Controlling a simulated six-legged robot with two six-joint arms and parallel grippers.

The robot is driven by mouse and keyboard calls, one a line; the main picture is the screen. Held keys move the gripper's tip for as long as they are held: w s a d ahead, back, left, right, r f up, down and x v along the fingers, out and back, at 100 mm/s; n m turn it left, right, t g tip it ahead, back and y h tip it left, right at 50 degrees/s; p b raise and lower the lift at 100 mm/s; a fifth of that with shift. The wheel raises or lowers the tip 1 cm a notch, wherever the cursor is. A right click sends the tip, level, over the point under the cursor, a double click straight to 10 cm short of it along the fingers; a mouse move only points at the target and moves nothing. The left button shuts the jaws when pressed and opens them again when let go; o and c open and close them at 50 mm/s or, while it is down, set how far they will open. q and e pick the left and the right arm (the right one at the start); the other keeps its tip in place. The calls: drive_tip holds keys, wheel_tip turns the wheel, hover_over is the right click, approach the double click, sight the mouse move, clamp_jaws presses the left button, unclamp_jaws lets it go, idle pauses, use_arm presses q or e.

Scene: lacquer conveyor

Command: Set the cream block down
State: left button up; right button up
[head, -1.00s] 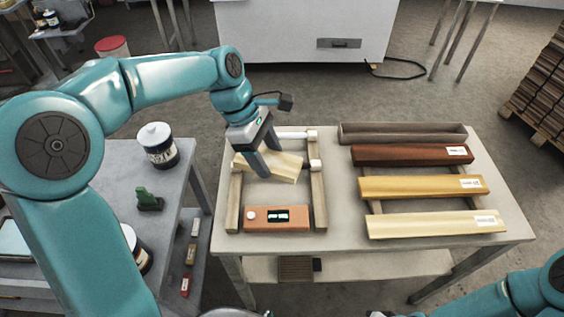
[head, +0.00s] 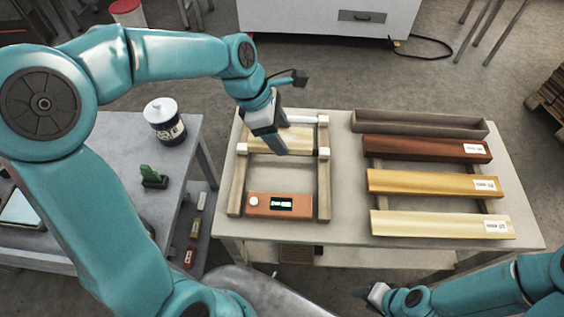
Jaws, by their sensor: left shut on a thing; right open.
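The cream block (head: 300,139) lies across the wooden frame (head: 237,190) on the pale table, level and between the two side rails, just in front of a white roller (head: 302,119). My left gripper (head: 272,148) comes down over the block from above and is shut on it; its fingers hide part of the block. I cannot tell whether the block's underside touches anything. My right gripper (head: 374,294) is open and empty at the bottom edge, in front of the table.
An orange box with a display (head: 265,204) sits at the frame's front. Dark red (head: 420,149), yellow (head: 420,184) and cream (head: 425,223) bars lie to the right, with a brown trough (head: 400,122) behind them. A jar (head: 165,124) stands on the grey table.

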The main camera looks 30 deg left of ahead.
use_arm(q)
wheel_tip(320, 180, down, 15)
drive_tip(key=shift+w+f, duration=0.1)
idle(0.3)
drive_tip(key=shift+f+b, duration=0.35)
drive_tip(key=shift+f, duration=0.25)
drive_tip(key=o, duration=1.1)
drive_tip(key=shift+o, duration=0.2)
